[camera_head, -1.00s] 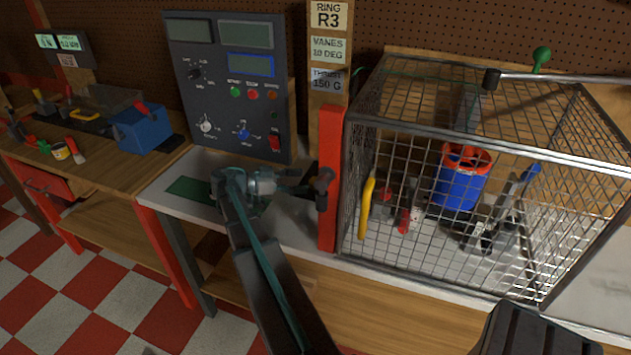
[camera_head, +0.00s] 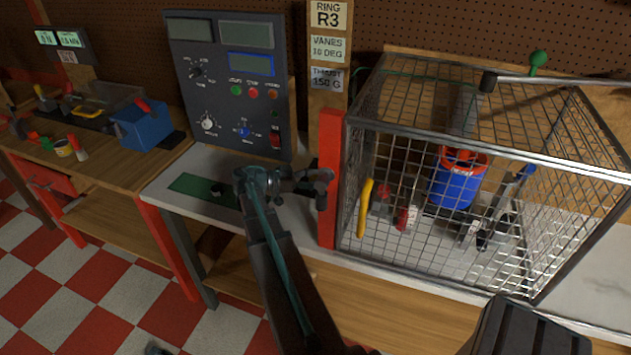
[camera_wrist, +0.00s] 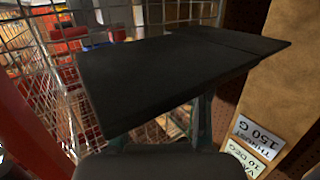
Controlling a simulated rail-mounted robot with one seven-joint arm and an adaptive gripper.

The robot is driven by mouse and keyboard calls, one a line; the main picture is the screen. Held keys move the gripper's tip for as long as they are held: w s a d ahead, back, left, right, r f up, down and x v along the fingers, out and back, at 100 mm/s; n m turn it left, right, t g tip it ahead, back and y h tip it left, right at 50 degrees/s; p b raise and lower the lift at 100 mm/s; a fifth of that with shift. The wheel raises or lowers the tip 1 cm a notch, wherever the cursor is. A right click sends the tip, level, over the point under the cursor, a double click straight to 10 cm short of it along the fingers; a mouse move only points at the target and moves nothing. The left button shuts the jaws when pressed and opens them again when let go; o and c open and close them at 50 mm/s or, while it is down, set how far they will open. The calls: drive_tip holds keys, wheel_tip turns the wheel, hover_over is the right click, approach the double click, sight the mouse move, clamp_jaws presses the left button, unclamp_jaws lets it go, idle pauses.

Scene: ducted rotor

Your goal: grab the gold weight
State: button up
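I cannot pick out a gold weight in either current view. My gripper (camera_head: 322,188) is at the end of the arm, over the bench just left of the red post (camera_head: 330,180) at the cage's front left corner. It points right toward that post. In the wrist view dark parts of my gripper (camera_wrist: 170,75) fill the middle and hide much behind them. Neither view clearly shows a gap between the fingers, and I see nothing held. A green mat (camera_head: 190,186) lies on the bench left of my gripper, with a small dark thing at its right side.
A wire cage (camera_head: 400,140) stands at right, holding a blue and red ducted rotor (camera_head: 455,185) and a yellow handle (camera_head: 365,208). A control panel (camera_head: 225,105) stands behind my gripper. A side bench at left holds a blue box (camera_head: 145,127) and several small items.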

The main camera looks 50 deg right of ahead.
drive_tip(key=c, duration=0.6)
drive_tip(key=shift+c, duration=0.2)
drive_tip(key=shift+r, duration=0.15)
